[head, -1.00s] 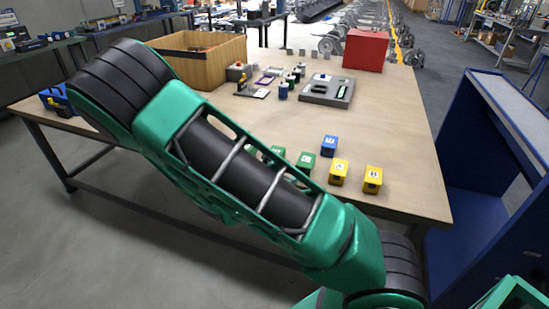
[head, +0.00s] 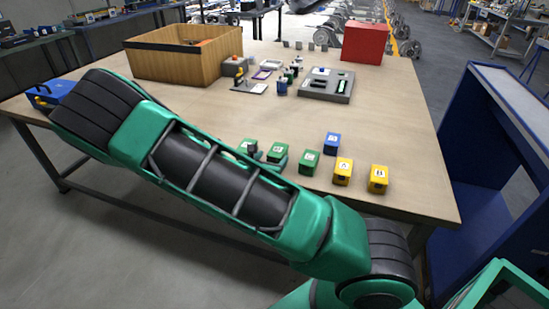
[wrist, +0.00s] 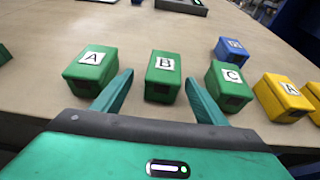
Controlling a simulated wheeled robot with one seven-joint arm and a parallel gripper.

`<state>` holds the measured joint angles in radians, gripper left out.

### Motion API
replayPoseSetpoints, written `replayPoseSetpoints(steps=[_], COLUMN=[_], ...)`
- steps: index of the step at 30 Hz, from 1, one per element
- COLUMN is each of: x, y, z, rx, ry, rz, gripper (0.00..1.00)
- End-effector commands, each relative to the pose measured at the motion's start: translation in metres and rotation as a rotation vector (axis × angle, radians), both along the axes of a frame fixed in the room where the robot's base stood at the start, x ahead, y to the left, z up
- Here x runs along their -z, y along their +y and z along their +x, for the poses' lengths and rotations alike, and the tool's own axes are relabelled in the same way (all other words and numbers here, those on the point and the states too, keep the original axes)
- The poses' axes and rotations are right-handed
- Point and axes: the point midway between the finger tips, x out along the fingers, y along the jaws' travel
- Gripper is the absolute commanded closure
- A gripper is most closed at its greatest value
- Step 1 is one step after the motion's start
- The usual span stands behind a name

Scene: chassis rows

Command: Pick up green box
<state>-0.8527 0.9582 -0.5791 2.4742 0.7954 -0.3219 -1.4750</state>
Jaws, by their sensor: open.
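Three green boxes with white letter labels stand in a row on the table. In the wrist view they are green box A (wrist: 91,70) at left, green box B (wrist: 162,74) in the middle and green box C (wrist: 228,86) at right. The head view also shows green box A (head: 246,145), green box B (head: 277,152) and green box C (head: 309,161) beyond my arm, which hides part of this area. My gripper (wrist: 159,78) is open in the wrist view, with its fingers apart on either side of the near part of box B. Nothing is gripped.
A blue box (head: 333,142) and two yellow boxes, A (head: 343,171) and B (head: 378,179), stand right of the green ones. A wooden crate (head: 170,65), a grey tray (head: 328,86) and a red box (head: 365,42) stand farther back. The middle of the table (head: 390,120) is clear.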

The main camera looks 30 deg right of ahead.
Motion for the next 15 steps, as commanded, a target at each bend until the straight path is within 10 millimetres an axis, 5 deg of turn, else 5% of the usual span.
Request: replayPoseSetpoints(steps=[15], x=[0.014], y=[-0.046], z=[0.022], rx=[0.018], ry=[0.000], rz=[-0.002], gripper=[0.34])
